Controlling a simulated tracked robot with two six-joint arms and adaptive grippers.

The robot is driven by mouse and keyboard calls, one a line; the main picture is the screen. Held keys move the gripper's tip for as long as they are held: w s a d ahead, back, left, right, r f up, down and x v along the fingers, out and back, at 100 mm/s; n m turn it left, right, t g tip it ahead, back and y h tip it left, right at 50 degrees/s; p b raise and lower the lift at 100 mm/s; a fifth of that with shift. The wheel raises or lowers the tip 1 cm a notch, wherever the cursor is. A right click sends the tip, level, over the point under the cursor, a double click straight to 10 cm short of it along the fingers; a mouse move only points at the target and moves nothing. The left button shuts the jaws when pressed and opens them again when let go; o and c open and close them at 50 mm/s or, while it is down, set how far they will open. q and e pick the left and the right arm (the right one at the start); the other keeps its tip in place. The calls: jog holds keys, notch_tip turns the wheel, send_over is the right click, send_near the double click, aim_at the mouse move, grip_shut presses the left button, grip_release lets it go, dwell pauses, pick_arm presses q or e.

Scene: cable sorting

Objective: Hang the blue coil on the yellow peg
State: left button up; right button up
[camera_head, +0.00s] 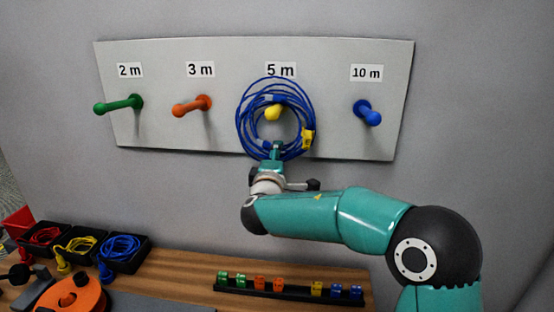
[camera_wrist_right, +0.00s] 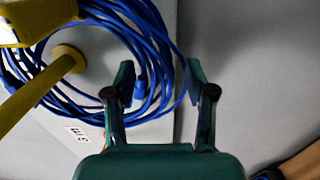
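The blue coil (camera_head: 243,122) is upright at the board, under the "5 m" label, with a yellow tag (camera_head: 308,138) on its right side. The yellow peg (camera_head: 272,113) sticks out through the coil's opening; in the right wrist view the peg (camera_wrist_right: 30,92) also passes inside the blue loops (camera_wrist_right: 160,45). I cannot tell whether the coil's weight rests on the peg. My right gripper (camera_head: 276,148) is at the coil's lower edge. In its wrist view the fingers (camera_wrist_right: 162,82) stand apart, with blue strands in or behind the gap. My left gripper is not in view.
The grey board (camera_head: 235,60) also bears a green peg (camera_head: 120,104), an orange peg (camera_head: 192,106) and a blue peg (camera_head: 368,113), all empty. Black bins with cables (camera_head: 120,250) stand at the lower left. A black rack (camera_head: 268,290) of small coloured pieces lies on the wooden table.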

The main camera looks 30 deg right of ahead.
jog(key=v, duration=1.2)
